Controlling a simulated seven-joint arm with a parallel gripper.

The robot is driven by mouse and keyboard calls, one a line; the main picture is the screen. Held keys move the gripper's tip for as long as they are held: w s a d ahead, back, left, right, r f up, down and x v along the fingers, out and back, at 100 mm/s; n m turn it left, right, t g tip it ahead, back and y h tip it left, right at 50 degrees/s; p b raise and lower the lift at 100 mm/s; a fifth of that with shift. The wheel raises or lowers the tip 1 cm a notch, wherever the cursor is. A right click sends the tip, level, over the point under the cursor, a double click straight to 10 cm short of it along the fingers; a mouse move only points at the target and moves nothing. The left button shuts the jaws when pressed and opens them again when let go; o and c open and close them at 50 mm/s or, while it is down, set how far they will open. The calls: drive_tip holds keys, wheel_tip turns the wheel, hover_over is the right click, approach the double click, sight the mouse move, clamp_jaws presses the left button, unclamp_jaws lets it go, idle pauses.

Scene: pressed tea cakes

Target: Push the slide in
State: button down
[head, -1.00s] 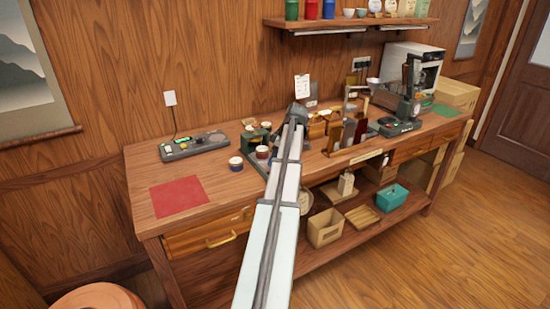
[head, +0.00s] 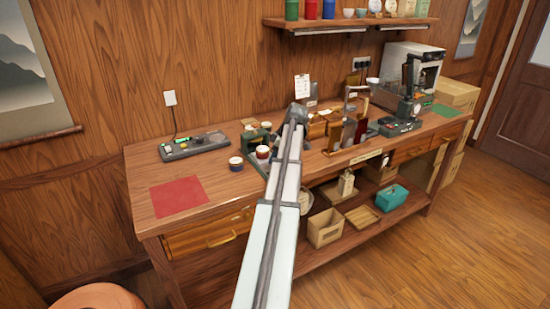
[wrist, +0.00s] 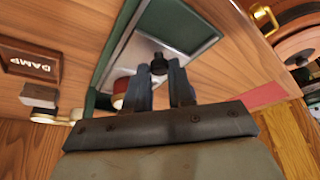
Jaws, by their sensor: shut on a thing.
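In the wrist view my gripper (wrist: 161,82) has its two dark fingers closed around a small black knob (wrist: 158,60). In the head view my arm covers the gripper and the knob. A green device (head: 254,136) shows just left of the arm's end, partly hidden.
A cup (head: 235,164) and a red cup (head: 263,152) stand close left of my arm. A red mat (head: 178,196) lies on the bench's clear left part. Wooden stands (head: 335,135) crowd the right. A sign reading DAMP (wrist: 32,62) shows in the wrist view.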

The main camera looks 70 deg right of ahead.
sight(266, 150)
drive_tip(key=shift+d, duration=0.1)
drive_tip(key=w+d, duration=0.5)
drive_tip(key=c, duration=1)
unclamp_jaws()
drive_tip(key=shift+o, duration=0.2)
drive_tip(key=shift+a, duration=0.1)
drive_tip(key=shift+s, duration=0.1)
drive_tip(key=v, duration=1.3)
drive_tip(key=shift+s+r, duration=0.15)
drive_tip(key=shift+r, duration=0.2)
